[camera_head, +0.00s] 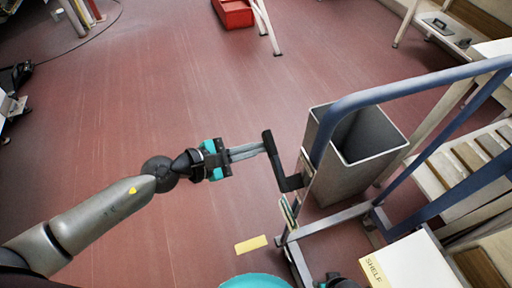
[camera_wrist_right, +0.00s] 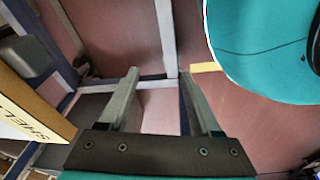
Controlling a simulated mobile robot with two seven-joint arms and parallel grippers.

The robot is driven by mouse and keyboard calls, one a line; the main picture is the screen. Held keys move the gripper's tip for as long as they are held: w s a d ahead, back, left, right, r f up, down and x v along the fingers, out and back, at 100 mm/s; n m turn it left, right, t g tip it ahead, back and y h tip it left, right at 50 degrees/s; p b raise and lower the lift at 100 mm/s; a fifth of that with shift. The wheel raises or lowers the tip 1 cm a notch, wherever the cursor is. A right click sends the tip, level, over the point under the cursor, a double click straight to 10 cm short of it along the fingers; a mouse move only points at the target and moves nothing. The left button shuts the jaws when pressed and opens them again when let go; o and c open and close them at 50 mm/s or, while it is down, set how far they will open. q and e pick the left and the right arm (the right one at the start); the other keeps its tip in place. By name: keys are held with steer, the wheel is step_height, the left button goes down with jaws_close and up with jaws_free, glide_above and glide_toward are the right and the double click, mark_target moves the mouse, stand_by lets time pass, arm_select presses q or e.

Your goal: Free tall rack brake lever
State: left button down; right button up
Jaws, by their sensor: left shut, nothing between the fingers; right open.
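The tall rack has a blue tubular frame (camera_head: 400,88) and stands at the right in the head view. A black brake lever (camera_head: 273,155), bent at its lower end, stands upright at the rack's left side. My left gripper (camera_head: 262,149) is shut and empty, with its fingertips at the upper part of the lever. I cannot tell whether they touch it. My right gripper (camera_wrist_right: 157,82) is open and empty in the right wrist view, with floor and pale frame bars beyond its fingers. In the head view it is mostly out of frame at the bottom.
A grey bin (camera_head: 372,155) stands behind the lever. A white box marked SHELF (camera_head: 412,264) is at the lower right. A yellow strip (camera_head: 251,244) lies on the floor. A red crate (camera_head: 234,13) is far off.

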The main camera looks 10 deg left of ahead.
arm_select(q)
steer(key=shift+s+d+r+p, duration=0.1)
steer(key=shift+s+r+p, duration=0.1)
steer(key=shift+r+p, duration=0.3)
arm_select(e)
steer(key=shift+s+d+f, duration=0.55)
steer(key=shift+s+d, duration=0.1)
steer(key=shift+s, duration=0.2)
steer(key=shift+f, duration=0.1)
arm_select(q)
steer(key=s+a+b, duration=0.3)
steer(key=a+b, duration=0.3)
steer(key=a, duration=0.2)
steer(key=shift+s+a+f, duration=0.15)
steer(key=shift+s+a, duration=0.2)
steer(key=shift+s, duration=0.05)
arm_select(e)
steer(key=w+a+r, duration=0.5)
steer(key=w+r, duration=0.1)
steer(key=r, duration=0.3)
steer(key=shift+w+r+t, duration=0.25)
steer(key=shift+r+t, duration=0.05)
steer(key=shift+r, duration=0.05)
steer(key=shift+d, duration=0.1)
